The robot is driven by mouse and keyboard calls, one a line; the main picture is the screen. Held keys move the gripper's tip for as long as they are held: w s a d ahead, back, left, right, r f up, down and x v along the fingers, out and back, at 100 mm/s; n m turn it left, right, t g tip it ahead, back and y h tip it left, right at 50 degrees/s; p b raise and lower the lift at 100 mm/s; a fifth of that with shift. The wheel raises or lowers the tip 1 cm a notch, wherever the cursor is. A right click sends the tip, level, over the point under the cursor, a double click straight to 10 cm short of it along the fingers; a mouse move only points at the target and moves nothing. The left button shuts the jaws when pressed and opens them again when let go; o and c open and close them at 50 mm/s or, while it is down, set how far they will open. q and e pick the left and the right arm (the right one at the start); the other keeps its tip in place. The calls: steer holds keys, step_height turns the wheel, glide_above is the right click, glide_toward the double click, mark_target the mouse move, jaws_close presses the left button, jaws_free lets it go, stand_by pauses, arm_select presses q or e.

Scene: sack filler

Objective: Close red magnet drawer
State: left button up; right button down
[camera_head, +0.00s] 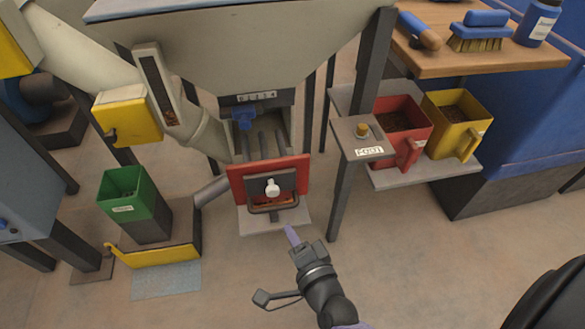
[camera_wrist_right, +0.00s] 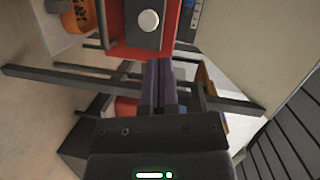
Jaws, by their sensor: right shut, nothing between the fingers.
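The red magnet drawer (camera_head: 240,184) sits low under the hopper. Its red front has a dark plate with a white knob (camera_head: 272,187) and a dark handle below it. Grey bars show behind the front, between it and the housing, so the drawer stands out from the housing. In the right wrist view the red front (camera_wrist_right: 122,38) and white knob (camera_wrist_right: 148,20) are at the top. My right gripper (camera_head: 291,233) is shut and empty, in front of and below the drawer, apart from it in the head view. Its purple fingers (camera_wrist_right: 158,80) point toward the front. My left gripper is not in view.
A green bin (camera_head: 128,190) stands at left near a yellow-edged platform. A post and a shelf (camera_head: 425,168) with a red scoop (camera_head: 402,130) and a yellow scoop (camera_head: 455,122) are at right. Floor in front is open.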

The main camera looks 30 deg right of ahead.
steer(key=d+m+h, duration=0.3)
steer(key=m+h, duration=0.1)
steer(key=m, duration=0.1)
steer(key=t+b, duration=0.1)
steer(key=b, duration=0.4)
glide_toward(291, 161)
steer(key=x, duration=0.6)
steer(key=shift+w+f, duration=0.2)
steer(key=shift+w, duration=0.1)
steer(key=shift+w+d+r, duration=0.1)
steer(key=shift+w+r, duration=0.05)
steer(key=shift+w, duration=0.25)
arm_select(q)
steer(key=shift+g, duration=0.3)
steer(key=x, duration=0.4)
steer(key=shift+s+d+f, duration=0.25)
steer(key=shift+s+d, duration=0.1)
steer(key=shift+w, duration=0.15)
